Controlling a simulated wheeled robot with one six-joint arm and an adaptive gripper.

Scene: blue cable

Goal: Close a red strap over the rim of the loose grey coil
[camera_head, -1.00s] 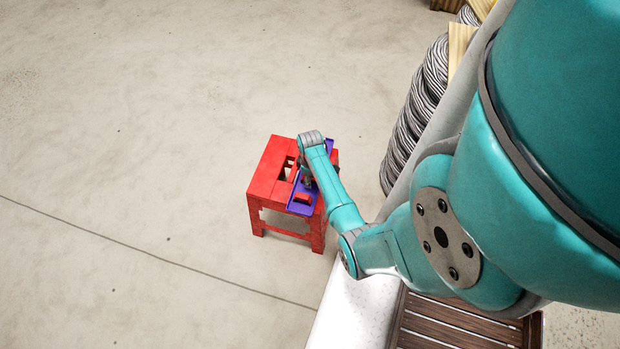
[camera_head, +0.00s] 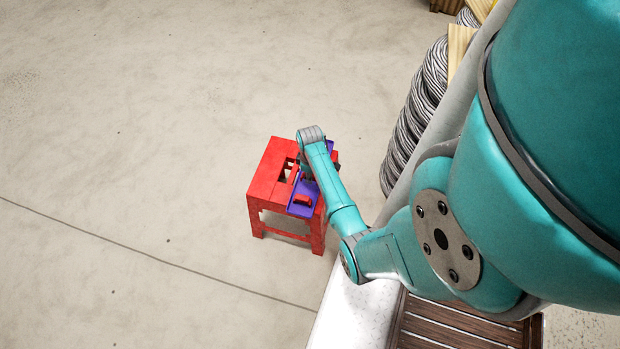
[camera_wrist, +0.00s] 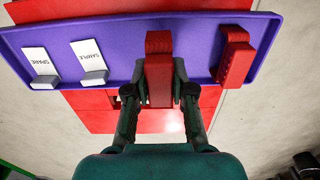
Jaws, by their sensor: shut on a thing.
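In the wrist view my gripper (camera_wrist: 160,92) is shut on a red strap (camera_wrist: 159,55), with one finger on each side of it. The strap stands over the purple tray (camera_wrist: 120,27); I cannot tell whether it still touches it. A second red strap (camera_wrist: 235,60) lies at the tray's right end. In the head view my gripper (camera_head: 308,174) is over the tray (camera_head: 300,210), mostly hidden by my wrist. Grey coils (camera_head: 415,115) stand in a row at the right, partly behind my arm. I cannot tell which is the loose one.
The tray rests on a red stool (camera_head: 268,180). White cards marked SPARE (camera_wrist: 36,62) and SAMPLE (camera_wrist: 89,58) are at the tray's left. A slatted brown wooden piece (camera_head: 455,325) lies at the bottom right. The floor left of the stool is clear.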

